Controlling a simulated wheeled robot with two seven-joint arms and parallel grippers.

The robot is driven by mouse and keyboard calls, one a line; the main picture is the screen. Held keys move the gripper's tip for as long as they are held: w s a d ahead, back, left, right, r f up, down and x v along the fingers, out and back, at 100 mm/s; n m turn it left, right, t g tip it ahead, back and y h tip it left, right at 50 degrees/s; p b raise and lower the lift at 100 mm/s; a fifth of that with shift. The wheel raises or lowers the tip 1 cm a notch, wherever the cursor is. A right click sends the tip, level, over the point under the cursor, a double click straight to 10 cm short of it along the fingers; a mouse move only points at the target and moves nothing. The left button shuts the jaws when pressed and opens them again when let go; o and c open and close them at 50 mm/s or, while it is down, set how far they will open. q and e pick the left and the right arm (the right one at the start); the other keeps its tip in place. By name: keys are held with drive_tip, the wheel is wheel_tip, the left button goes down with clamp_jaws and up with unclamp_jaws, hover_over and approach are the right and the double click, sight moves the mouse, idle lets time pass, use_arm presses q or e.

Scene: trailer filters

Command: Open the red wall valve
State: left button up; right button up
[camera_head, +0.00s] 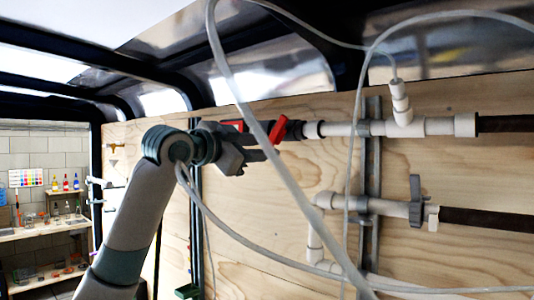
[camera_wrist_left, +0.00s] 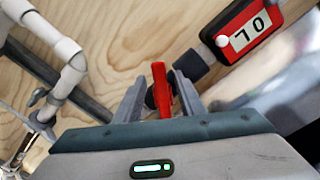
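The red valve handle (camera_head: 278,130) sits on a dark valve body on the upper pipe along the plywood wall. In the left wrist view the handle (camera_wrist_left: 161,90) stands between my left gripper's two fingers, nearly edge-on. My left gripper (camera_head: 266,147) reaches it from the left in the head view. Its fingers (camera_wrist_left: 160,98) are apart, one on each side of the handle, with a visible gap on the left side; contact on the right side is unclear. My right gripper is not in view.
A red meter (camera_wrist_left: 250,33) with a number display is beside the valve. A lower pipe with a grey handle (camera_head: 416,200) runs below. Pale hoses (camera_head: 262,135) hang across the view in front of the wall. Shelves with bottles (camera_head: 66,185) stand at the far left.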

use_arm(q)
drive_tip(key=b+v, duration=0.6)
drive_tip(key=v, duration=0.8)
drive_tip(key=shift+s+a+b, duration=0.2)
drive_tip(key=shift+s+b, duration=0.05)
drive_tip(key=shift+b, duration=0.05)
drive_tip(key=shift+r, duration=0.1)
